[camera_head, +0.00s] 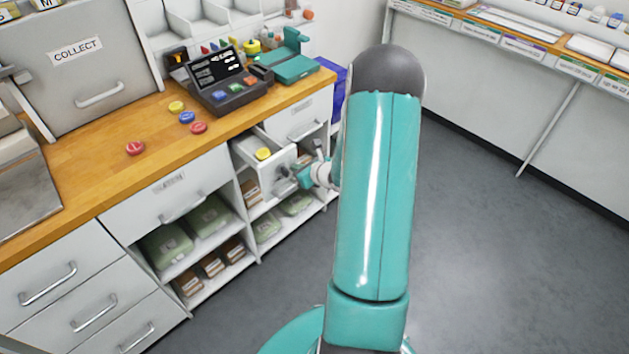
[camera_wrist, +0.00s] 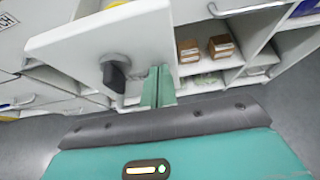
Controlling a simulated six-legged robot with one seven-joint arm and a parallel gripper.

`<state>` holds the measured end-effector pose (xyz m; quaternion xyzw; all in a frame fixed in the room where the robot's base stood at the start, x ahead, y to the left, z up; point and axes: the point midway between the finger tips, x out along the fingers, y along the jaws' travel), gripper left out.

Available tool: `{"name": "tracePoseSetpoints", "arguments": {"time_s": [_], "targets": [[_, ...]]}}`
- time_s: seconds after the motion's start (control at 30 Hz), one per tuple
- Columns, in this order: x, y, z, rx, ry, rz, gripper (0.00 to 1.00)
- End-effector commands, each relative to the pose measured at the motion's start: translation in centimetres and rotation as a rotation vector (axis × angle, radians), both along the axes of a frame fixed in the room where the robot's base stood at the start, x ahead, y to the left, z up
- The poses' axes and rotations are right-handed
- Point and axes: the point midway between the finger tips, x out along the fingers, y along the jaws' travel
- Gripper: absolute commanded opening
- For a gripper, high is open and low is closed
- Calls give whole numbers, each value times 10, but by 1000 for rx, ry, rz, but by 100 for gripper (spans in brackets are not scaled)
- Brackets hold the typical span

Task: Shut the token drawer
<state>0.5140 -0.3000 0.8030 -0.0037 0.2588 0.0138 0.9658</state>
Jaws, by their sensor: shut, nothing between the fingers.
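The token drawer (camera_head: 284,162) is a white drawer below the counter, pulled out from the cabinet. A yellow token (camera_head: 263,153) lies inside it. In the wrist view the drawer's white front panel (camera_wrist: 130,35) fills the upper left, with a dark knob (camera_wrist: 116,78) on it. My gripper (camera_head: 302,176) is just outside the drawer front, shut and empty. In the wrist view the teal fingers (camera_wrist: 157,82) are together beside the knob, close to the front panel; whether they touch it I cannot tell. My arm hides part of the area right of the drawer.
Red, blue and yellow tokens lie on the wooden counter (camera_head: 100,160), near a dark keypad device (camera_head: 226,88). Open shelves (camera_head: 215,250) below hold green packs and brown boxes. Grey floor (camera_head: 480,230) is clear to the right.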

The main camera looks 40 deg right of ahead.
Motion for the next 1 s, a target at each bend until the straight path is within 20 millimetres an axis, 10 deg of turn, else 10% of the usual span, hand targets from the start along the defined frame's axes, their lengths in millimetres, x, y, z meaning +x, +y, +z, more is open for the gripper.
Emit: {"name": "tracePoseSetpoints", "arguments": {"time_s": [0.5,1.0], "targets": [[133,5,0,0,-2,2,0],[173,5,0,-1,-2,1,0]]}}
